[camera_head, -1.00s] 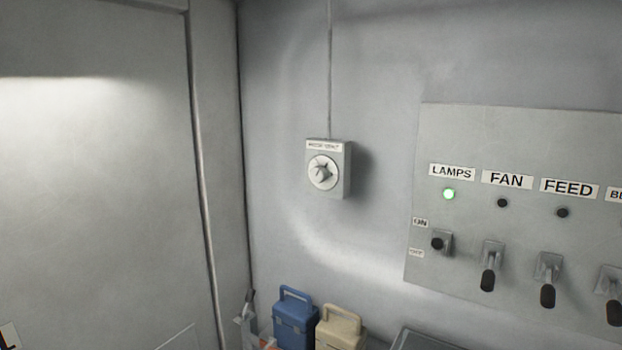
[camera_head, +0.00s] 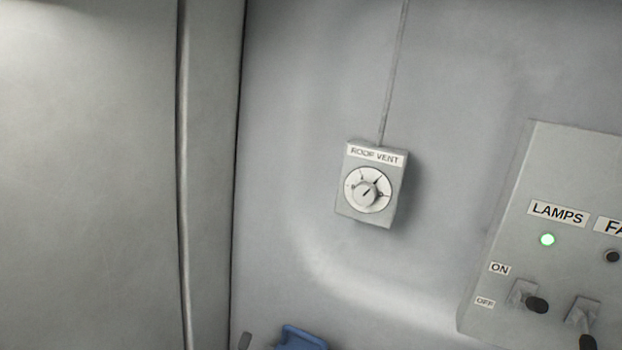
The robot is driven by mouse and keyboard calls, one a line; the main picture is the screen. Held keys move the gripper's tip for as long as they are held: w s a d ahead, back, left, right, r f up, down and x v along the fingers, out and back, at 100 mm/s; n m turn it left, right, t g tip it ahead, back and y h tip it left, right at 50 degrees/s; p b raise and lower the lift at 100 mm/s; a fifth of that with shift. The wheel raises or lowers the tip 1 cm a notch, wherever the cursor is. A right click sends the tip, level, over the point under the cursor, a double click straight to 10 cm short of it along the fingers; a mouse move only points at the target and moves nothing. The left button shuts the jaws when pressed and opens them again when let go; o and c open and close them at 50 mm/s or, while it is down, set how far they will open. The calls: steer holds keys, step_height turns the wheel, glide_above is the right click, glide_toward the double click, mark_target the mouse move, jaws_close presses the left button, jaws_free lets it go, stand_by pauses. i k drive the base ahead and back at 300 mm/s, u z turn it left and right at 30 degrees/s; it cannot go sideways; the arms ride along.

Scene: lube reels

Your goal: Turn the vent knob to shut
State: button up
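The vent knob (camera_head: 366,193) is a small round grey knob on a white dial. It sits on a grey wall box (camera_head: 349,213) labelled ROOF VENT (camera_head: 375,155). A dark pointer line on the knob slants toward the upper right. The dial has marks around its rim, too small to read. My gripper is not in view, and nothing touches the knob.
A switch panel (camera_head: 497,262) stands to the right, with a lit green LAMPS light (camera_head: 547,240) and levers. A conduit (camera_head: 394,75) runs up from the vent box. A blue case (camera_head: 301,338) shows at the bottom edge. The wall around the box is clear.

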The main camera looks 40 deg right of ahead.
mark_target(364, 193)
steer(key=z, duration=0.2)
steer(key=i, duration=1)
steer(key=z, duration=0.6)
